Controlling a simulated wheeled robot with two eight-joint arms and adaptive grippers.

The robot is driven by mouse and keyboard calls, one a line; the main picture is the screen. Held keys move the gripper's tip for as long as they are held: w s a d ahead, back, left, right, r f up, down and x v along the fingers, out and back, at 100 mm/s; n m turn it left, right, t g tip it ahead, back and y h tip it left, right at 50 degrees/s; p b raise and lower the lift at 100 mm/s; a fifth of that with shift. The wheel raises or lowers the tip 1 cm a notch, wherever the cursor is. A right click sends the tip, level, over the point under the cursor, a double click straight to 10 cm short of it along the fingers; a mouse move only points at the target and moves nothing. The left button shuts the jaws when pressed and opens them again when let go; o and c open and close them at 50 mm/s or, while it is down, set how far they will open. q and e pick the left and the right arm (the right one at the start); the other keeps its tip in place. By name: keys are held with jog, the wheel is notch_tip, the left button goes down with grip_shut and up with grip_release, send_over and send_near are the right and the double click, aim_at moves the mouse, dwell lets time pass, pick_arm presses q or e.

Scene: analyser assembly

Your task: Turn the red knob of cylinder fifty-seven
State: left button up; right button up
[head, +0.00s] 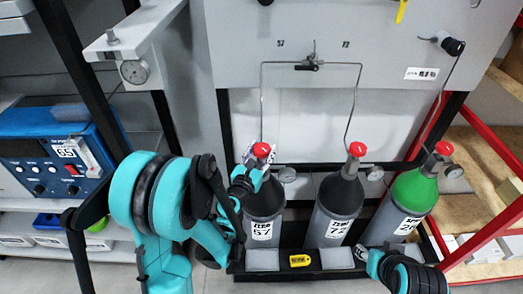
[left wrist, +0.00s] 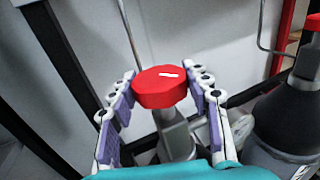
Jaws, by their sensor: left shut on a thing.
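Cylinder fifty-seven (head: 262,212) is the dark-topped grey cylinder at the left of three, with a "57" label. Its red knob (head: 262,150) sits on top of the valve. My left gripper (head: 252,168) reaches it from the left. In the left wrist view the red knob (left wrist: 160,90), with a small white mark on top, sits between the two purple-padded fingers, which are shut on it. The valve stem (left wrist: 174,135) shows below. Part of my right arm, perhaps with its gripper (head: 374,262), shows at the lower right; its fingers are not clear.
Cylinder 72 (head: 335,215) and a green-topped cylinder (head: 410,200) stand to the right, each with a red knob. Gauges and thin pipes run close by. A blue device (head: 50,150) sits on a shelf at the left. A red-framed shelf (head: 480,215) stands at the right.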

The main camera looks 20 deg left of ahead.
pick_arm(q)
jog(key=n+y, duration=0.1)
jog(key=y, duration=0.1)
jog(key=n+y, duration=0.3)
jog(key=y, duration=0.2)
jog(key=shift+d+n+g, duration=0.25)
jog(key=shift+n+g, duration=0.05)
jog(key=shift+g, duration=0.1)
jog(key=n+g+y, duration=0.1)
jog(key=n+y, duration=0.1)
jog(key=y, duration=0.1)
jog(key=n+g+y, duration=0.2)
jog(key=y, duration=0.1)
jog(key=shift+w+n+g, duration=0.1)
jog(key=shift+n+g, duration=0.2)
jog(key=n+g+y, duration=0.2)
jog(key=g, duration=0.1)
jog(key=n+g+y, duration=0.2)
jog(key=shift+a+n+g+y, duration=0.15)
jog(key=shift+n+g+y, duration=0.15)
jog(key=shift+g+y, duration=0.1)
jog(key=shift+n+g+y, duration=0.45)
jog(key=shift+n+g, duration=0.65)
jog(key=shift+g, duration=0.55)
jog(key=shift+n+g+y, duration=0.45)
jog(key=shift+n+g, duration=0.65)
jog(key=shift+g, duration=0.55)
jog(key=shift+a+g, duration=0.1)
jog(key=shift+g, duration=0.2)
jog(key=o, duration=1.2)
